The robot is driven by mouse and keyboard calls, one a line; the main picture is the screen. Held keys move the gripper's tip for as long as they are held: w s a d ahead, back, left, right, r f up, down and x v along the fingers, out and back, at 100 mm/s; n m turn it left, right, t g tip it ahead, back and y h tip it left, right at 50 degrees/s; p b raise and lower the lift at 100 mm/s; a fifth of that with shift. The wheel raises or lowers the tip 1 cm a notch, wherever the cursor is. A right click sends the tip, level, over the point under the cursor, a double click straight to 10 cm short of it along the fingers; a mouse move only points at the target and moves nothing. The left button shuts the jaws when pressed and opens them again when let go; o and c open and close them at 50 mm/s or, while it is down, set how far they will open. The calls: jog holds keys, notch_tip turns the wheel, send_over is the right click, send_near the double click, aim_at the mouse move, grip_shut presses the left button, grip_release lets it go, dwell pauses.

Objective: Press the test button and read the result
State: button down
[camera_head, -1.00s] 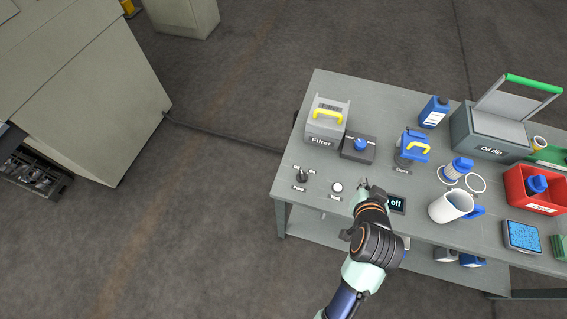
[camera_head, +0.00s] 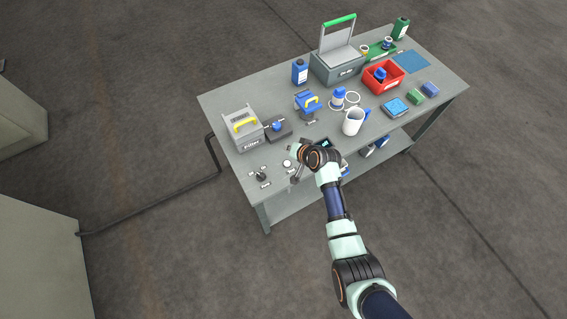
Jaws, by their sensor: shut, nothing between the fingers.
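The test button (camera_head: 287,163) is a small pale round button near the front left of the grey bench. My gripper (camera_head: 296,171) is shut and empty, just right of the button and close to it. I cannot tell whether the fingertips touch it. A small dark display (camera_head: 324,142) with light blue characters sits right of the button, partly behind my wrist. Its text is too small to read now. A dark switch (camera_head: 261,175) stands left of the button.
On the bench (camera_head: 222,98) stand a grey filter box (camera_head: 239,128) with a yellow handle, a dark box with a blue knob (camera_head: 277,127), a blue valve-like part (camera_head: 307,102), a white jug (camera_head: 353,122) and a red bin (camera_head: 383,77). The floor in front is clear.

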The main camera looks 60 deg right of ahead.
aim_at(288, 164)
jog(key=shift+w+f+b, duration=0.1)
jog(key=shift+f+b, duration=3.85)
jog(key=shift+f, duration=0.4)
jog(key=shift+f, duration=0.1)
jog(key=shift+f+b, duration=0.3)
jog(key=shift+f, duration=0.05)
jog(key=shift+f+b, duration=0.3)
jog(key=shift+f, duration=0.1)
jog(key=shift+a+r+p, duration=0.1)
jog(key=shift+r+p, duration=0.7)
notch_tip(288, 164, up, 5)
jog(key=p, duration=0.5)
jog(key=shift+r, duration=0.1)
